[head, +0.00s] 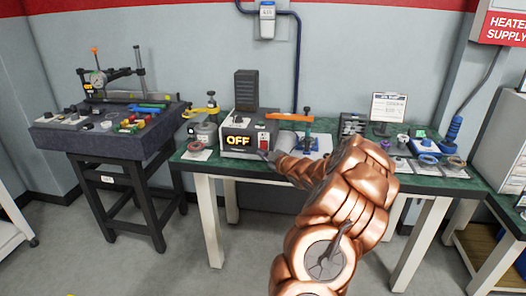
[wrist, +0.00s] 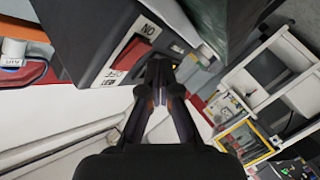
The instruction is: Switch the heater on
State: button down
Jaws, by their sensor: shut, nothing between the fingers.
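The heater box (head: 238,141) stands on the green-topped bench, with a lit display reading OFF in yellow. Its red switch (head: 262,140) sits on the front face at the right. In the wrist view the heater (wrist: 95,40) fills the upper left, tilted, with the red switch (wrist: 130,53) beside a white label reading "NO", which looks like ON seen upside down. My gripper (wrist: 159,65) is shut and empty, its tips just right of the switch. In the head view my gripper (head: 268,156) is at the heater's lower right front; I cannot tell whether it touches.
The green bench (head: 450,181) also holds an orange-handled press (head: 307,125) right of the heater, a small sign (head: 388,107) and several rings and parts farther right. A dark table (head: 110,145) with tools stands at the left. Floor in front is clear.

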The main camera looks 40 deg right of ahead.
jog(key=shift+w+d, duration=0.1)
jog(key=shift+d, duration=0.05)
dwell(0.5)
jog(key=shift+w+d+f, duration=0.15)
jog(key=shift+w+d+p, duration=0.15)
jog(key=shift+d+p, duration=0.1)
jog(key=shift+p, duration=0.15)
dwell(0.7)
dwell(0.4)
jog(key=shift+s+a+b, duration=0.4)
jog(key=shift+a+b, duration=0.2)
jog(key=shift+b, duration=0.1)
jog(key=s+a+b, duration=0.1)
jog(key=a+b, duration=0.1)
jog(key=s+a+r+b, duration=0.1)
jog(key=a+b, duration=0.1)
jog(key=shift+s, duration=0.4)
